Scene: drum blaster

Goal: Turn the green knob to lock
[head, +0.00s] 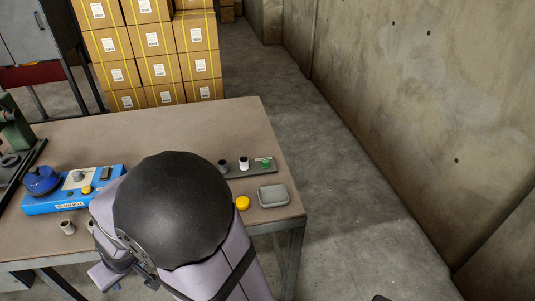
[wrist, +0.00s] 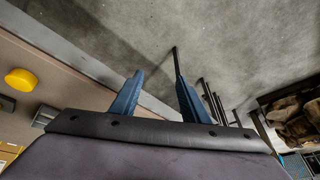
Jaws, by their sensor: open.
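The green knob (head: 265,163) sits at the right end of a dark grey strip (head: 237,174) on the table, beside a white-topped knob (head: 244,163) and a black-topped knob (head: 222,165). Its turn position is too small to tell. My gripper (wrist: 160,80) is open and empty in the wrist view, its two blue fingers apart. The green knob is not in the wrist view. In the head view my arm hides the table's front middle, and the fingertips cannot be made out clearly.
A yellow round piece (head: 242,202) and a grey box (head: 273,196) lie near the table's (head: 150,135) front right. A blue control box (head: 70,195) stands at left. Stacked cartons (head: 160,55) are behind. Bare floor (head: 340,220) lies to the right, before a concrete wall.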

